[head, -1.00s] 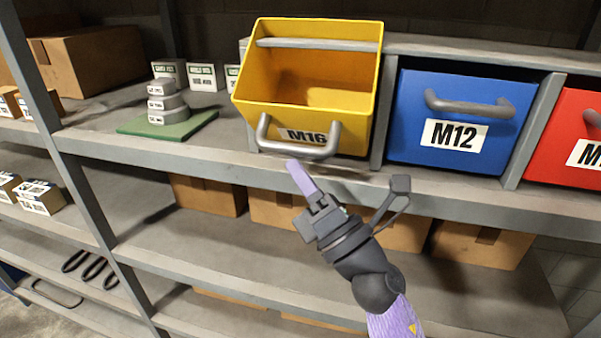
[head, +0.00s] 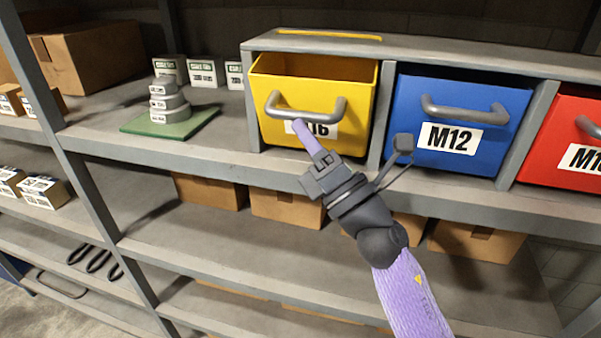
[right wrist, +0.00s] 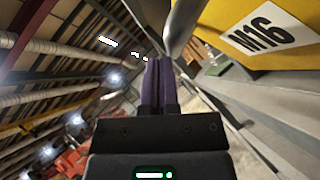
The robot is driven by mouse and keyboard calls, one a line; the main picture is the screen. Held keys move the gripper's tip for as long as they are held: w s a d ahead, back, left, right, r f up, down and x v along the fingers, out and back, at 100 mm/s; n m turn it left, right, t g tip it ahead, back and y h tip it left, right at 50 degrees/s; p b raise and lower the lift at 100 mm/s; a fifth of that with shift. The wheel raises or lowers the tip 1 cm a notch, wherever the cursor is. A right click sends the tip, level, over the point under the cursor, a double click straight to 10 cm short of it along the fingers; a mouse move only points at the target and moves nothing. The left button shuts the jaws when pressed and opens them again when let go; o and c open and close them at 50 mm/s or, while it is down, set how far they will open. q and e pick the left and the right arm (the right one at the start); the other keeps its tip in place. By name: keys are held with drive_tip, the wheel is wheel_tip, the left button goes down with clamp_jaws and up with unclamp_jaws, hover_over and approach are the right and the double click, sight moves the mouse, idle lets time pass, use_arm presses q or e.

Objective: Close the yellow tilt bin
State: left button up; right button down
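The yellow tilt bin (head: 312,92), labelled M16, sits in the left bay of the bin row. It is nearly upright, with part of its inside showing above its front edge. Its grey handle (head: 306,106) runs across the front; the bin's front also fills the upper right of the right wrist view (right wrist: 270,28). My right gripper (head: 300,127) points up at the bin, its purple fingers together with nothing visible between them. The fingertips overlap the lower edge of the handle and the label in the head view; I cannot tell whether they touch. My left gripper is out of view.
The blue M12 bin (head: 462,105) and a red bin (head: 565,140) stand to the right in the same grey row (head: 430,52). Grey stacked pieces on a green mat (head: 175,121) and small boxes are to the left. Cardboard boxes fill the shelf below.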

sight(322, 121)
drive_tip(key=shift+w+d+r, duration=0.25)
drive_tip(key=shift+w+r, duration=0.4)
drive_tip(key=shift+w, duration=0.1)
drive_tip(key=shift+w+d+r, duration=0.2)
drive_tip(key=shift+w+r, duration=0.45)
drive_tip(key=shift+w, duration=0.05)
drive_tip(key=shift+r, duration=0.1)
